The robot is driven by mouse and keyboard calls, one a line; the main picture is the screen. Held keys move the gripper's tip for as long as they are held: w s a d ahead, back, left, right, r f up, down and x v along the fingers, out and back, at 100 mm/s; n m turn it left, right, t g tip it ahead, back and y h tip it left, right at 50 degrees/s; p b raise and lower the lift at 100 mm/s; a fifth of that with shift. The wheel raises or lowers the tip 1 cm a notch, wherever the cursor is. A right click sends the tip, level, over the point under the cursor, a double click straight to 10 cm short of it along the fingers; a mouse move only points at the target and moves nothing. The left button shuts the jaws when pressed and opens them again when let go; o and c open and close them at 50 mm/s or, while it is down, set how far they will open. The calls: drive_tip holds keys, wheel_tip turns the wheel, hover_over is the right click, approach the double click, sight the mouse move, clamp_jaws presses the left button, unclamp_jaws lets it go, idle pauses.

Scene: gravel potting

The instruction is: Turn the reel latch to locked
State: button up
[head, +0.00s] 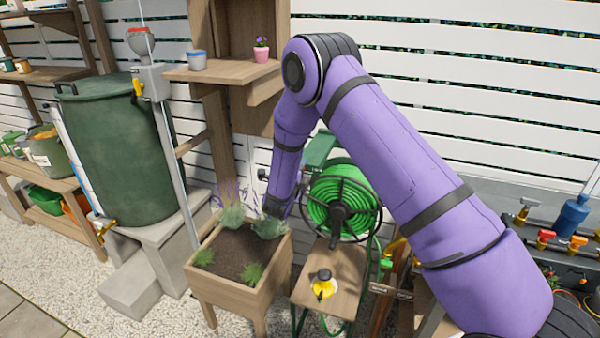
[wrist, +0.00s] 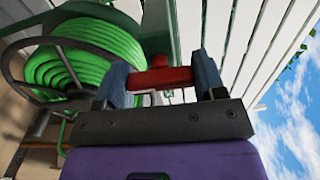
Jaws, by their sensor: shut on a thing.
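The reel latch, a red handle (wrist: 165,77), lies across the space between the two blue-grey fingers of my gripper (wrist: 161,72) in the wrist view. The fingers are shut on it. A small grey metal part shows just behind the handle. The hose reel (wrist: 85,62), wound with bright green hose on a dark frame, is to the left of the gripper there. In the head view the reel (head: 340,203) stands just right of my purple forearm. The latch and my fingertips cannot be made out in the head view.
A wooden planter (head: 240,285) with soil and plants stands below my forearm. A small wooden table (head: 345,287) with a yellow-and-black item is in front of the reel. A green barrel (head: 115,150) stands left, and the white slatted fence (head: 480,90) is behind.

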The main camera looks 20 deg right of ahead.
drive_tip(key=o, duration=0.9)
drive_tip(key=shift+s, duration=0.1)
drive_tip(key=v, duration=1)
drive_tip(key=shift+s+a, duration=0.25)
